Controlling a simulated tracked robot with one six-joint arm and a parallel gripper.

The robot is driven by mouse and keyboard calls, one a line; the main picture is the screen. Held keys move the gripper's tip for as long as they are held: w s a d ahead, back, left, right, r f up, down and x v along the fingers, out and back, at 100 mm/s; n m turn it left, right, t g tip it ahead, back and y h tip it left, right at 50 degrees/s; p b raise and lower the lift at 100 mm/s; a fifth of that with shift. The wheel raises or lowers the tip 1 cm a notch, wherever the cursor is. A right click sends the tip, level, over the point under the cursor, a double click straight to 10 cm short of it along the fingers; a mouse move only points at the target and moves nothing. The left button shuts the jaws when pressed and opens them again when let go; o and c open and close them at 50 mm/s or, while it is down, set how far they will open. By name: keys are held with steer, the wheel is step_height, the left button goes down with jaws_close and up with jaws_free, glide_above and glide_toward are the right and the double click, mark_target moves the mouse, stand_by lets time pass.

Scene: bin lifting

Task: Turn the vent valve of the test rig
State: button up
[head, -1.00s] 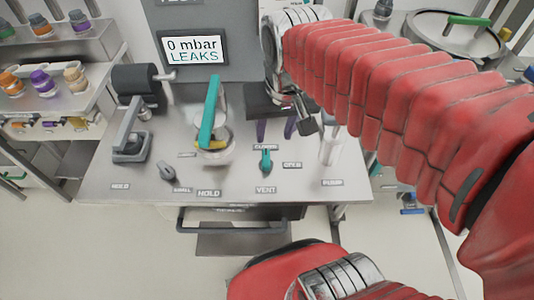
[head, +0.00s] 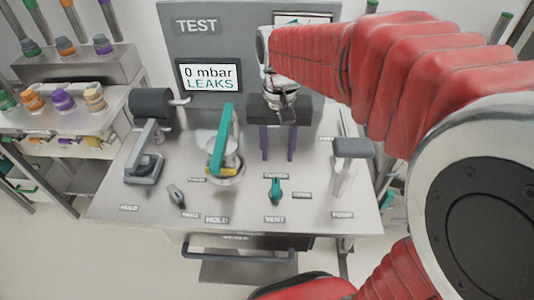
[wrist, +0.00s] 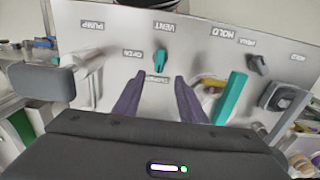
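The vent valve (head: 275,190) is a small teal knob on the test rig's grey top, between the VENT and CLOSED labels. Its handle lies roughly in line with the CLOSED label, with the OPEN label to one side. It also shows in the wrist view (wrist: 160,61). My gripper (head: 277,158) has a dark body and two purple fingers, spread apart with nothing between them. It is behind the knob in the head view, apart from it. In the wrist view the knob appears beyond the gap between the fingertips (wrist: 157,78).
A large teal lever (head: 222,140) stands left of my gripper, and a grey-topped pump handle (head: 352,149) stands right. A grey clamp (head: 145,165) and small grey knob (head: 175,195) are further left. The screen (head: 209,76) reads "0 mbar LEAKS". A shelf (head: 70,65) holds coloured caps.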

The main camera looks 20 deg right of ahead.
mark_target(276, 187)
step_height(276, 187, down, 14)
steer(key=shift+r, duration=0.1)
stand_by(0.6)
steer(key=shift+c, duration=0.4)
jaws_close()
steer(key=shift+d, duration=0.25)
steer(key=shift+a, duration=0.2)
